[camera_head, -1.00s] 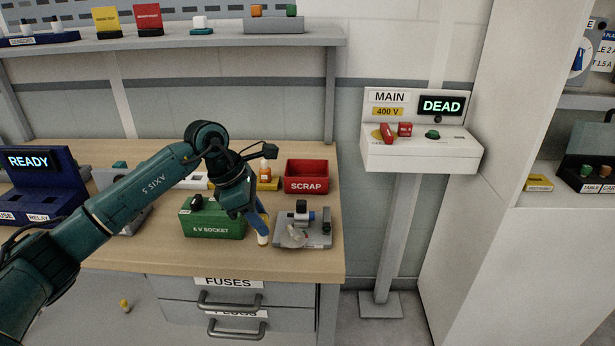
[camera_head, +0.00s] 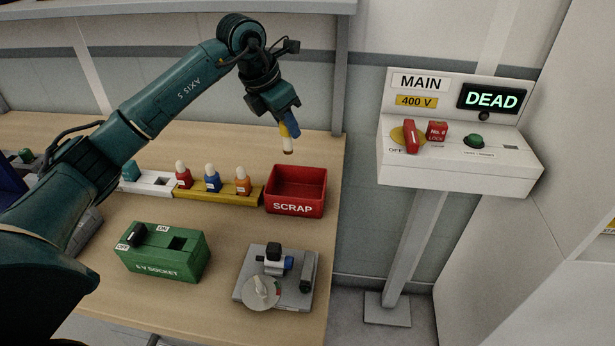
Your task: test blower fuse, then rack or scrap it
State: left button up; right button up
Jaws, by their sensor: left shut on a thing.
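My left gripper (camera_head: 290,124) is shut on a small yellow fuse with a whitish lower end (camera_head: 288,143). The fuse hangs nearly upright in the air, just above and behind the red SCRAP bin (camera_head: 297,209) in the picture; its exact height is hard to tell. The bin's visible inside looks empty. A yellow rack (camera_head: 215,196) left of the bin holds a red, a blue and an orange plug-like piece, each with a pale top. A green 6 V SOCKET box (camera_head: 160,262) stands nearer the front, its slot (camera_head: 178,243) empty and its switch at the OFF side. My right gripper is not in view.
A grey fixture with a dial (camera_head: 262,293) stands at the bench's front right. A white strip (camera_head: 150,184) with a teal piece adjoins the yellow rack. The MAIN 400 V panel (camera_head: 455,165) reading DEAD stands right of the bench, across a gap.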

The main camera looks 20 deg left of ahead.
aim_at(284, 141)
pick_arm(q)
jog(key=shift+f, duration=0.15)
jog(key=shift+s+f+b, duration=0.15)
jog(key=shift+f+b, duration=0.4)
jog(key=shift+b, duration=0.05)
notch_tip(284, 141, down, 3)
jog(key=shift+f+b, duration=0.1)
jog(key=shift+b, duration=1.05)
jog(key=shift+f+b, duration=0.4)
jog(key=shift+f, duration=0.2)
jog(key=o, duration=0.9)
jog(key=shift+o, duration=1.2)
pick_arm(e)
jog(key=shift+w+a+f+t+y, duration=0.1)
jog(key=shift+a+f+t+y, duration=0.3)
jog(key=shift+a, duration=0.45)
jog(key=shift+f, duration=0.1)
